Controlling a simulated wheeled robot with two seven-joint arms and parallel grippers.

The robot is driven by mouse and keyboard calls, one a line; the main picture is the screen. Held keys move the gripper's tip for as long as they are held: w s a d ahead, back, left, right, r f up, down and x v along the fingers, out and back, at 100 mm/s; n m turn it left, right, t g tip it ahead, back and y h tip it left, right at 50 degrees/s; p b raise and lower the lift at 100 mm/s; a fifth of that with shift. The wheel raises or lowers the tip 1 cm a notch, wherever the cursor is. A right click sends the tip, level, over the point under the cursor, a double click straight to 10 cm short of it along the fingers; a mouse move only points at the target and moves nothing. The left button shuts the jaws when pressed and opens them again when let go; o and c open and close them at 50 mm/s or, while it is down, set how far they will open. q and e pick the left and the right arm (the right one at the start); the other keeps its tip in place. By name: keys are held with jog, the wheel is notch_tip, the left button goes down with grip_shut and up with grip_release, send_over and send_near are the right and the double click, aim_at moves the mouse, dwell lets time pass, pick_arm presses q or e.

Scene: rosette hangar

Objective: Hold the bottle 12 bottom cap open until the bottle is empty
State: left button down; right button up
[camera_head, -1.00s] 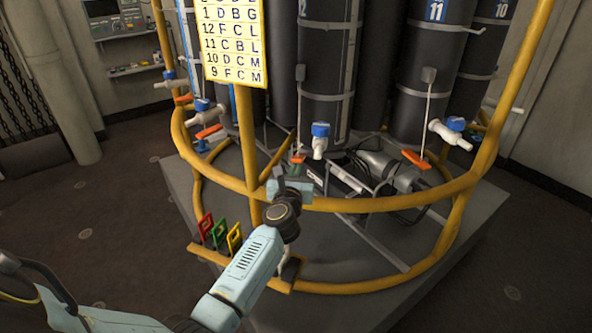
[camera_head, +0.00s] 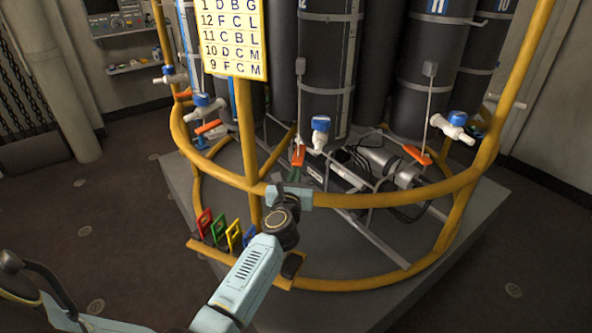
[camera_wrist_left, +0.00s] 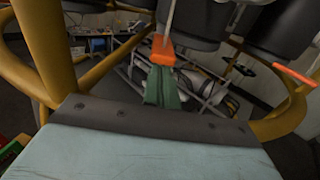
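My left gripper (camera_head: 297,168) reaches up to this handle from below. In the left wrist view its green fingers (camera_wrist_left: 163,85) are together at the handle and look shut on it. The cap opening and the bottle's contents are hidden. My right gripper is not in view.
A yellow ring rail (camera_head: 370,200) circles the bottles, close to my left wrist. A blue-topped valve (camera_head: 320,124) is right of the handle. A yellow chart (camera_head: 233,40) hangs at left. Coloured tags (camera_head: 220,230) stand on the lower rail. Open floor lies left.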

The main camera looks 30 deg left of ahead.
pick_arm(q)
jog(key=p+v, duration=0.1)
jog(key=v, duration=0.7)
jog(key=shift+s, duration=0.25)
jog(key=shift+d, duration=0.1)
dwell(0.5)
jog(key=s+d+f+m+g+h, duration=0.25)
jog(key=s+f+m, duration=0.25)
jog(key=f+m, duration=0.5)
jog(key=s+d+f+m+g+h, duration=0.2)
jog(key=s+d+f+m, duration=0.35)
jog(key=f, duration=0.55)
jog(key=s+d+f+m+g+h, duration=0.25)
jog(key=s+f+m, duration=0.25)
jog(key=f+m, duration=0.55)
jog(key=s+a+f+m+g, duration=0.1)
jog(key=s+f+m+g, duration=0.2)
jog(key=s, duration=0.7)
jog(key=s+a+f+m+g, duration=0.2)
jog(key=s+f+m, duration=0.5)
jog(key=s, duration=0.4)
jog(key=s+a+f+m+g, duration=0.2)
jog(key=s+f+m, duration=0.3)
jog(key=s, duration=0.6)
jog(key=shift+s+f+m+g, duration=0.2)
jog(key=shift+m+g, duration=0.6)
jog(key=shift+m, duration=0.3)
jog(key=shift+a, duration=0.1)
